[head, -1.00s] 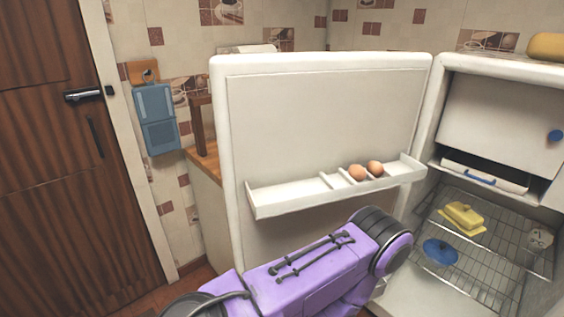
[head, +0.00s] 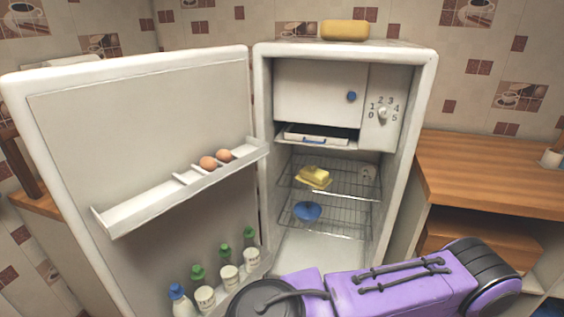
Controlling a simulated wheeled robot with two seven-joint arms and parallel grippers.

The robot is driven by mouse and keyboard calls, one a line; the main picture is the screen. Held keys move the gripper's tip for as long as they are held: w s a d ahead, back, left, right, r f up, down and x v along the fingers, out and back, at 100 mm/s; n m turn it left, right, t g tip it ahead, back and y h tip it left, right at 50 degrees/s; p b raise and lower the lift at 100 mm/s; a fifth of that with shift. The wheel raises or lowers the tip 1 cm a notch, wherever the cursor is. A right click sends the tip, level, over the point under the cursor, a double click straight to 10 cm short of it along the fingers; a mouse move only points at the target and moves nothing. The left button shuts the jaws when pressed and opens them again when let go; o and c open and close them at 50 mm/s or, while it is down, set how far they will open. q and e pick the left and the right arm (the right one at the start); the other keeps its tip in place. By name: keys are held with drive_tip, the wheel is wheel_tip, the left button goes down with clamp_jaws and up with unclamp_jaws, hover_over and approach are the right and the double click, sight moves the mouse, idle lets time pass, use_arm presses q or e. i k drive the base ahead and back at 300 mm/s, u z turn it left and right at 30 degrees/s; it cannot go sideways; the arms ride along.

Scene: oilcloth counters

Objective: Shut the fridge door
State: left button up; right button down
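The white fridge (head: 427,110) stands open in the head view. Its door (head: 150,110) is swung wide to the left, with its inner side facing me. The door's upper shelf (head: 140,209) holds two eggs (head: 216,159), and several bottles and cups stand on its lower shelf. Inside the fridge are a yellow butter dish (head: 314,177) and a blue-lidded bowl (head: 307,212) on wire racks. A purple arm link of mine crosses the bottom right, in front of the fridge's lower part. Neither gripper is in view.
A wooden counter (head: 490,172) with an open shelf below is right of the fridge. Another wooden counter edge (head: 36,203) shows behind the door at left. A yellow loaf-like item (head: 345,30) lies on top of the fridge.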

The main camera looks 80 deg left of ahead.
sight(118, 146)
drive_tip(key=z, duration=0.55)
drive_tip(key=k, duration=2.95)
drive_tip(key=u, duration=1.75)
